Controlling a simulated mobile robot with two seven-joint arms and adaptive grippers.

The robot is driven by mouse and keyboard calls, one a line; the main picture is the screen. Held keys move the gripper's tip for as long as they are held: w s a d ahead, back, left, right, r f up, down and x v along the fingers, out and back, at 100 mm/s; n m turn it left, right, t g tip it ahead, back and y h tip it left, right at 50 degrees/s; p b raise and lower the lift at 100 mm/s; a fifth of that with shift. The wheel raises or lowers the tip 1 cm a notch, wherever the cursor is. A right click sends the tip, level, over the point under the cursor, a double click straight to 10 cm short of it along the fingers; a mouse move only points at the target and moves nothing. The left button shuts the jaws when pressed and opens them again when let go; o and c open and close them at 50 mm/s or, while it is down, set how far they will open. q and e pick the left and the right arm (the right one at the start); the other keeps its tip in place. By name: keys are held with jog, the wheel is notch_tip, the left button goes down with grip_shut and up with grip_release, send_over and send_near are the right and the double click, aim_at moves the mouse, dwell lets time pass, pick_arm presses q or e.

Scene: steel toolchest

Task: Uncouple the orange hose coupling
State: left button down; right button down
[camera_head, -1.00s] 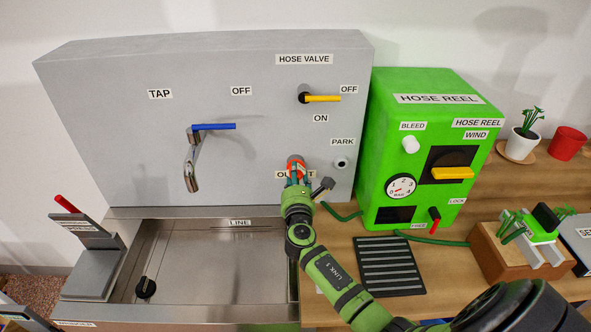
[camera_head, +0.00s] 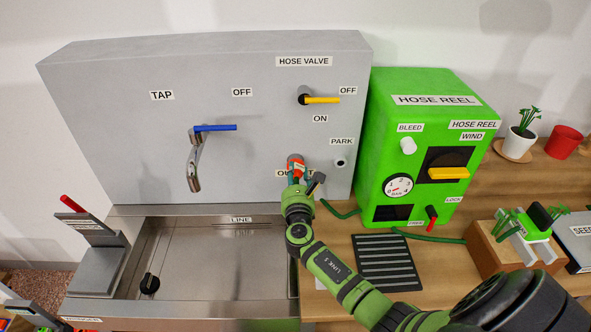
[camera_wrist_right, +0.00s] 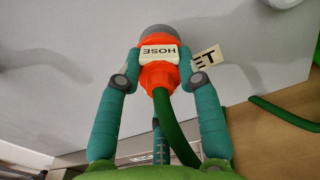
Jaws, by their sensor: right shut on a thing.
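The orange hose coupling (camera_head: 294,161) is at the outlet on the front of the grey panel (camera_head: 262,120). In the right wrist view, the coupling (camera_wrist_right: 158,76) carries a HOSE label, and a grey round end (camera_wrist_right: 155,32) shows beyond it. A green hose (camera_wrist_right: 175,125) runs from its near end. My right gripper (camera_head: 297,178) is shut on the coupling, with one teal finger on each side (camera_wrist_right: 158,68). I cannot tell whether the coupling is still locked on the outlet. The OUTLET label is partly hidden by the gripper. My left gripper is not in view.
The PARK peg (camera_head: 340,162) is up and right of the outlet. The yellow hose valve handle (camera_head: 321,100) points right toward OFF. The green hose reel (camera_head: 431,140) stands close on the right. A steel basin (camera_head: 218,265) lies below left.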

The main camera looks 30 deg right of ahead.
aim_at(296, 178)
jog(key=shift+r+n+p, duration=0.15)
jog(key=shift+n+p, duration=0.65)
jog(key=shift+n, duration=0.2)
jog(key=shift+n+p, duration=1.25)
jog(key=shift+n, duration=0.65)
jog(key=shift+p+v, duration=0.5)
jog(key=shift+v, duration=0.3)
jog(key=shift+p+v, duration=0.55)
jog(key=shift+v, duration=0.7)
